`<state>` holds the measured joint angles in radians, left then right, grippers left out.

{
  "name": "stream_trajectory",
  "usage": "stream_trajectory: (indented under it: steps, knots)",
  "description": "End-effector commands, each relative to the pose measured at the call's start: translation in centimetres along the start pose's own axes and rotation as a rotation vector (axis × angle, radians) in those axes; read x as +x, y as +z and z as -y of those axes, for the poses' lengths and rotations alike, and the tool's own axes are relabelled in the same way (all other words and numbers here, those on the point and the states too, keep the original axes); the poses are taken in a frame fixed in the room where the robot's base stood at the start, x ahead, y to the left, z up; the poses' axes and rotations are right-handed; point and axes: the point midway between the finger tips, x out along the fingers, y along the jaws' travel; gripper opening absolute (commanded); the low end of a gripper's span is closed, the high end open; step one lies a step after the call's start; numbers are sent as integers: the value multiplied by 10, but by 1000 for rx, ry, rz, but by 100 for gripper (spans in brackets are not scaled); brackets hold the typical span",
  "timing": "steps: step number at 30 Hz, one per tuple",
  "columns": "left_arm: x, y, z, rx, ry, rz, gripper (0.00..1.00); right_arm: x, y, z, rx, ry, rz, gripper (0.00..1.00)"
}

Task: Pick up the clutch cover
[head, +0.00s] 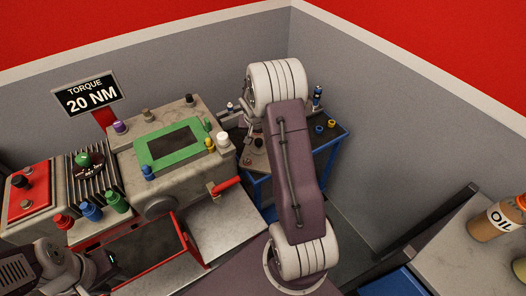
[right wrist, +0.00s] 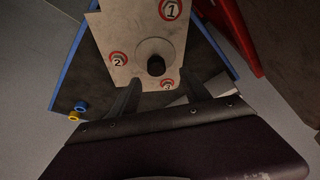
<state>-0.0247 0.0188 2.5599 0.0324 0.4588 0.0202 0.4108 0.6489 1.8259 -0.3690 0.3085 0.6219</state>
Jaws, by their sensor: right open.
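In the right wrist view, a beige plate that I take to be the clutch cover (right wrist: 118,25) lies on a dark, blue-edged surface. It has red-ringed marks 1, 2 and 3 and a round raised boss with a black knob (right wrist: 156,66) in its middle. My right gripper (right wrist: 160,92) is open, its two dark fingers apart on either side of the plate's near end, below the knob. I cannot tell whether they touch it. In the head view my right arm hides most of this place. My left gripper (head: 85,278) is at the lower left; its jaws are unclear.
The blue-framed table (head: 325,152) stands by the grey wall, with blue and yellow small parts (right wrist: 80,107) near its edge. Left of it is a beige machine (head: 125,165) with a green-framed screen and a red handle (head: 226,185). An oil bottle (head: 495,220) stands on the right-hand bench.

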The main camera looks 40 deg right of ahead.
Motion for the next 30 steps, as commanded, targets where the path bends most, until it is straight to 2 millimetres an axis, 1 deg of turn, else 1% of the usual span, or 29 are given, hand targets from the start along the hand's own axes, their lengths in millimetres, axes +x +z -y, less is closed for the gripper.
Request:
stream_trajectory:
  steps: [5,9,13,16,20,21,23,24,27,30]
  knots:
    - [1,0,0,0,0,0,36,8,1,-1,0,1,1,55]
    - [4,0,0,0,0,0,36,34,5,-4,0,1,4,55]
    - [5,1,0,0,0,0,36,52,4,-4,-1,0,2,55]
    - [5,1,0,0,0,0,36,56,4,-4,0,0,1,55]
    - [5,1,0,0,0,0,36,56,4,-4,0,0,0,55]
    - [5,1,0,0,0,0,36,56,4,-4,0,0,0,52]
    - [5,1,0,0,0,0,36,55,4,-4,0,0,0,35]
    - [5,1,0,0,0,0,36,55,4,-4,0,0,0,24]
    - [5,1,0,0,0,0,36,55,4,-4,-1,0,0,0]
    - [5,1,0,0,0,0,36,55,4,-4,-1,0,0,0]
